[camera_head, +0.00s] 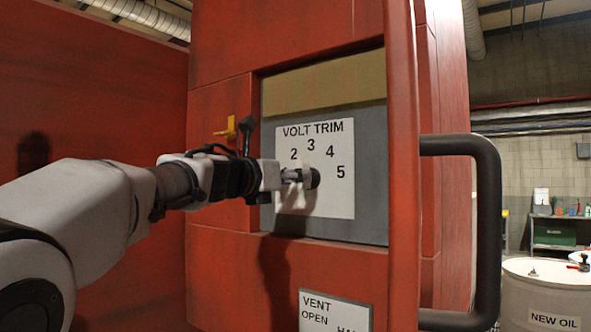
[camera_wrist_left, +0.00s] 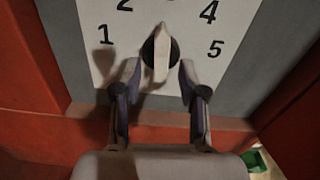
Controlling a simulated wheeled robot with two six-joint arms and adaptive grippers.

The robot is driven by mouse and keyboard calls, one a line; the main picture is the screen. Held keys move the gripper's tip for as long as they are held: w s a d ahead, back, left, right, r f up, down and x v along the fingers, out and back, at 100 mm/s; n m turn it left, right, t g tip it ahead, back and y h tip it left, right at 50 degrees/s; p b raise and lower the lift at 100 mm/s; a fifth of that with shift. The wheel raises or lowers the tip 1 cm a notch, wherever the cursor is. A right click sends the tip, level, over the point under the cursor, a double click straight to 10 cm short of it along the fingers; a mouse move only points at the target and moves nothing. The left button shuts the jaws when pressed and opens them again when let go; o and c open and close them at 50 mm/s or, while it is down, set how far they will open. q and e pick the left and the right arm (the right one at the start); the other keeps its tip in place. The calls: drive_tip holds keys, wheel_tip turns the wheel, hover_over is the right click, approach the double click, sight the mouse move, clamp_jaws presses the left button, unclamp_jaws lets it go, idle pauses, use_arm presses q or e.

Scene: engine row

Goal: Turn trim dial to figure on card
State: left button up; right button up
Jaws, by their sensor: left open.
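The trim dial (camera_head: 314,178) is a round black knob on the white VOLT TRIM scale plate (camera_head: 342,205), partly behind my left gripper (camera_head: 292,176). In the left wrist view the dial (camera_wrist_left: 147,52) carries a white pointer bar (camera_wrist_left: 161,50). The bar stands nearly upright, its upper end towards the top figure, which is cut off there. The head view shows figures 2 to 5; the 1 shows in the wrist view. My left gripper (camera_wrist_left: 160,73) is open, one finger on each side of the dial's lower part, with gaps visible. My right gripper is out of view.
The plate sits on a grey panel (camera_head: 373,217) recessed in a red cabinet (camera_head: 220,45). A yellow lever (camera_head: 229,128) is left of it. A partly cut-off VENT card (camera_head: 335,312) is below. A black handle (camera_head: 488,220) and an oil drum (camera_head: 530,295) are right.

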use_arm(q)
drive_tip(key=x, duration=0.2)
drive_tip(key=shift+w+d+p, duration=0.25)
drive_tip(key=shift+p, duration=0.1)
drive_tip(key=shift+s, duration=0.15)
drive_tip(key=shift+c, duration=0.4)
drive_tip(key=shift+a, duration=0.1)
clamp_jaws()
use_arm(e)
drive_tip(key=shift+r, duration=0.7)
use_arm(q)
drive_tip(key=shift+r, duration=0.1)
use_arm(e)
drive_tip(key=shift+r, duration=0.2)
use_arm(q)
drive_tip(key=shift+n+p, duration=2)
drive_tip(key=shift+n, duration=1.3)
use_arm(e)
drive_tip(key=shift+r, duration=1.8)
